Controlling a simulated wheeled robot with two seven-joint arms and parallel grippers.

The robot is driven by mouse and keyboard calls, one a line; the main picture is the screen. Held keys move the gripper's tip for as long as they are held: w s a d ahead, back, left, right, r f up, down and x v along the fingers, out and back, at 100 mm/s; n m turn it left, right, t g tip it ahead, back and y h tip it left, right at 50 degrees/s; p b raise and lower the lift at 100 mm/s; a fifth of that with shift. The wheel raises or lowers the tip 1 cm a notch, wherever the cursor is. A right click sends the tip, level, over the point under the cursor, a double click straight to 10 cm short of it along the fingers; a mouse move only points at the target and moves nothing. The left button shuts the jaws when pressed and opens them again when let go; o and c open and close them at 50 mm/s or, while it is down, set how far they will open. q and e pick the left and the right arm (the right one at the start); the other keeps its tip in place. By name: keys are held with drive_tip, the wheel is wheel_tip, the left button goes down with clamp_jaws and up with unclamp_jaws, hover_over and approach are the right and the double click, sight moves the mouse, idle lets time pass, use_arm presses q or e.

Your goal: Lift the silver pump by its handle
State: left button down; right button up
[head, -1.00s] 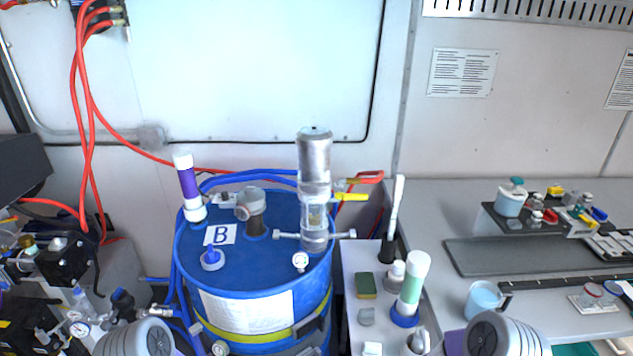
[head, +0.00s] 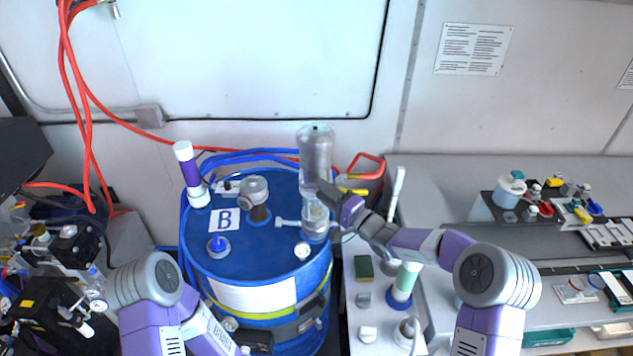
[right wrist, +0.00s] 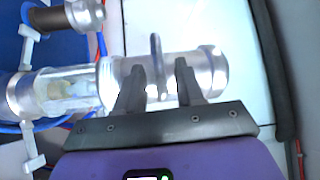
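The silver pump (head: 315,155) stands upright on top of the blue drum marked B (head: 235,262), with a clear section low on its body. My right gripper (head: 330,192) reaches in from the right to the lower part of the pump's silver cylinder. In the right wrist view the pump (right wrist: 207,72) lies across the picture. Its handle, a thin grey bar (right wrist: 158,62), shows between the two dark fingers of my open right gripper (right wrist: 160,75), with a gap on each side. My left arm shows at the lower left; its gripper is out of view.
A purple-and-white cylinder (head: 191,175) and a grey capped fitting (head: 255,196) stand on the drum. A red-handled item (head: 367,168) is behind the pump. A white tray (head: 352,290) with a sponge and bottles stands to the right of the drum. Red and blue hoses run behind.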

drive_tip(key=shift+p+x, duration=0.35)
drive_tip(key=shift+x, duration=1.45)
drive_tip(key=shift+f, duration=0.1)
clamp_jaws()
